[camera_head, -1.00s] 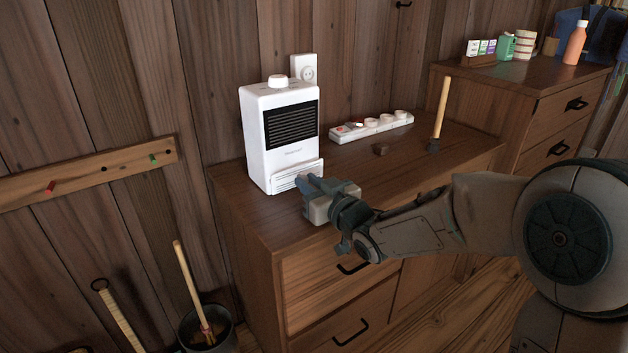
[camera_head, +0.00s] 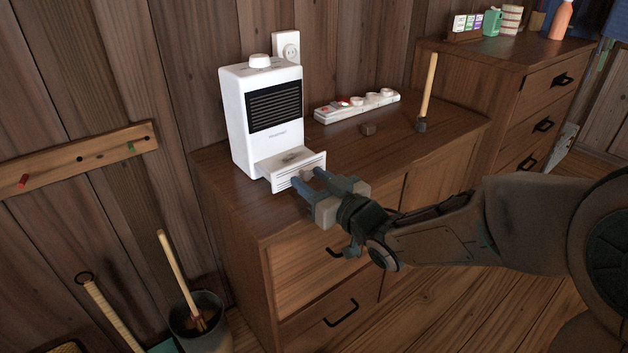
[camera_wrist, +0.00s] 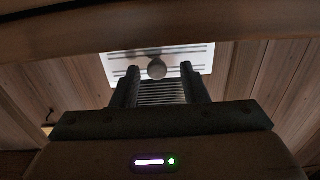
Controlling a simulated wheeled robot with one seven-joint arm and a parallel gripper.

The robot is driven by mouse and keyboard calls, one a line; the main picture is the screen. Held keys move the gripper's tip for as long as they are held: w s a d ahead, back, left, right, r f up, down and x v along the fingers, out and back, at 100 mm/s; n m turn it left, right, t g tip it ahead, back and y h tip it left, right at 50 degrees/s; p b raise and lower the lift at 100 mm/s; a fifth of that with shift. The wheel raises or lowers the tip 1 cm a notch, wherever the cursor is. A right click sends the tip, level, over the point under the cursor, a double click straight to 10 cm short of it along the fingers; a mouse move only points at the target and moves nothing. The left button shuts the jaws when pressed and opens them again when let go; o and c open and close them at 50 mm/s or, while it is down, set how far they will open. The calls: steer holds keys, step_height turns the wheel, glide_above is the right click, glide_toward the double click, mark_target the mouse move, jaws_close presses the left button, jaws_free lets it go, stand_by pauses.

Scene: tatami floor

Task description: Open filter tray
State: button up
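The white heater (camera_head: 262,120) stands on the wooden cabinet, with a dark grille on its front. Its filter tray (camera_head: 283,178) sticks out at the base, so its inner top shows behind the slotted front panel. My gripper (camera_head: 309,179) is at the right part of the tray front, with its two fingers apart. In the wrist view, the slotted white panel (camera_wrist: 195,54) has a round knob (camera_wrist: 157,68) between and just beyond my fingertips (camera_wrist: 160,70). Gaps show on both sides of the knob. Whether a finger touches the panel is unclear.
A wall socket (camera_head: 287,48) is behind the heater. A bucket (camera_head: 205,325) stands on the floor at left.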

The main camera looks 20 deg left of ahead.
steer(key=shift+d, duration=0.15)
steer(key=shift+s+d, duration=0.15)
steer(key=shift+d, duration=0.2)
steer(key=b+v, duration=0.4)
steer(key=v, duration=0.9)
steer(key=shift+a, duration=0.1)
